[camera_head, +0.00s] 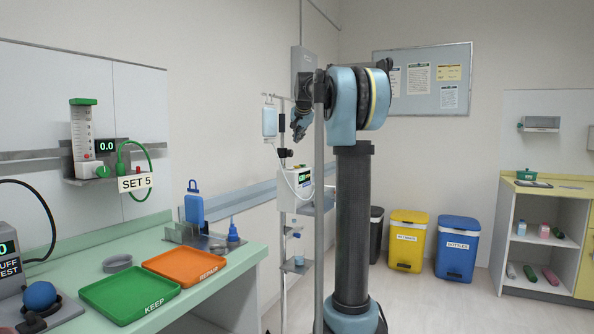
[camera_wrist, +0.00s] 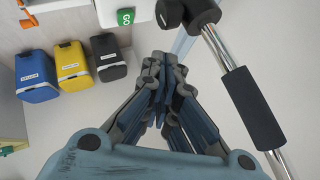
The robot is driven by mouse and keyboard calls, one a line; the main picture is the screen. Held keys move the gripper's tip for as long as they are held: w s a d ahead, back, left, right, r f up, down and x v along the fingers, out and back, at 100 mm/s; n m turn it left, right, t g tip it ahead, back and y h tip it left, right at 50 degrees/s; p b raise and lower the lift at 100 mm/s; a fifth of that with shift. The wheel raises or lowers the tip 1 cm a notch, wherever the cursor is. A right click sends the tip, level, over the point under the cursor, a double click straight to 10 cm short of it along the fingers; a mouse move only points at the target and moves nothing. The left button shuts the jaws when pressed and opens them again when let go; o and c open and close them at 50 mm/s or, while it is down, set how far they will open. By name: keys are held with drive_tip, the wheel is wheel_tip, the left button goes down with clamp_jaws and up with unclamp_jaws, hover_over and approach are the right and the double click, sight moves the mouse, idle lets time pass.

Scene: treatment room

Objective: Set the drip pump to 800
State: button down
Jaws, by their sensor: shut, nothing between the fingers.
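The drip pump (camera_head: 297,188) is a white box with a small lit display, fixed on a drip stand (camera_head: 282,225) behind my arm. The display digits are too small to read surely. Part of the pump body (camera_wrist: 105,12) shows at the top of the wrist view, with a green GO button (camera_wrist: 125,17). The pump's display and other controls are not clear there. My gripper (camera_head: 299,137) is above the pump in the head view, apart from it. In the wrist view my gripper (camera_wrist: 166,62) is shut and empty, fingers together, below the GO button in the picture.
The stand's chrome pole with a black sleeve (camera_wrist: 252,108) runs close to the right of my fingers. A drip bag (camera_head: 270,121) hangs left of my gripper. Yellow (camera_head: 407,240) and blue (camera_head: 457,247) bins stand on the floor behind. A green worktop (camera_head: 215,285) is at left.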

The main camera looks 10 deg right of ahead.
drive_tip(key=shift+f, duration=4.45)
drive_tip(key=shift+f, duration=0.75)
drive_tip(key=shift+r, duration=0.9)
drive_tip(key=shift+r, duration=2.45)
drive_tip(key=shift+r, duration=0.1)
